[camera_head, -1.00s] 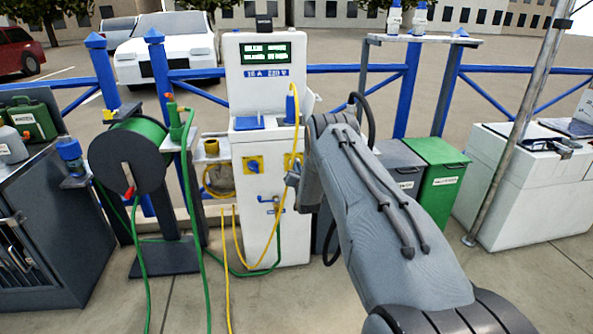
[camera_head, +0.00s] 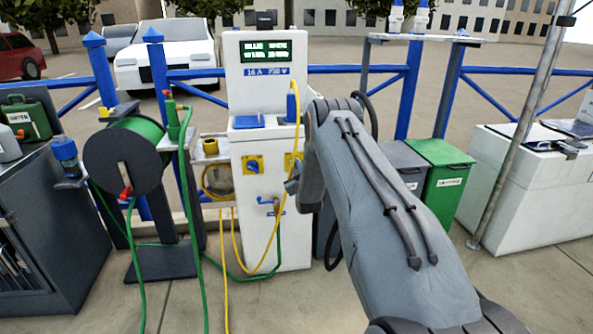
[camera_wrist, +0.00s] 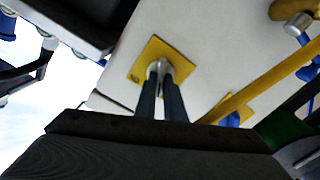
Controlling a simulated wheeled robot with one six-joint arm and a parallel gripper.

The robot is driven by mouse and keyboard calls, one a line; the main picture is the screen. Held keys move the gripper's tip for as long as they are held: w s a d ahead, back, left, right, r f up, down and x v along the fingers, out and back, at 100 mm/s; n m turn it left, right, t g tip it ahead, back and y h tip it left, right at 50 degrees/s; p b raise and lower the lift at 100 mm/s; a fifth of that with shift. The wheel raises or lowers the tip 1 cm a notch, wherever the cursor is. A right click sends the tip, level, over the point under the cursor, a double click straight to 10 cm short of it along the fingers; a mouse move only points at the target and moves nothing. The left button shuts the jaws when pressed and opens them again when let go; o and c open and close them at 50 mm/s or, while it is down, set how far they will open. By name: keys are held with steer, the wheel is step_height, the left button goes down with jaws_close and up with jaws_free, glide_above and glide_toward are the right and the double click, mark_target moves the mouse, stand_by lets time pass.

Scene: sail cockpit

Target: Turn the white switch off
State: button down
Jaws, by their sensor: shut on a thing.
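The white switch (camera_wrist: 160,66) is a small pale knob on a yellow plate (camera_wrist: 149,61) on the white pedestal, seen in the wrist view. My gripper (camera_wrist: 161,78) has its two dark fingers shut on the switch, one on each side. The fingers cover part of the knob, so its exact angle is hard to read. In the head view, the matching yellow plate (camera_head: 290,161) on the pedestal (camera_head: 265,75) is partly hidden by my arm and a yellow cable. The white switch and my fingertips are hidden there.
A second yellow plate with a blue switch (camera_head: 254,165) is to the left. A yellow cable (camera_head: 291,125) hangs close to my gripper. A tap (camera_head: 268,201) sits below. A green hose reel (camera_head: 125,158) stands left; grey and green bins (camera_head: 440,172) stand right.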

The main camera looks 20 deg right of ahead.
steer(key=shift+f+n+b, duration=0.15)
steer(key=shift+n+b, duration=0.4)
steer(key=shift+n, duration=1.15)
steer(key=c, duration=1.8)
jaws_free()
steer(key=shift+c, duration=0.2)
steer(key=v, duration=0.7)
steer(key=shift+s, duration=0.4)
steer(key=shift+a, duration=0.1)
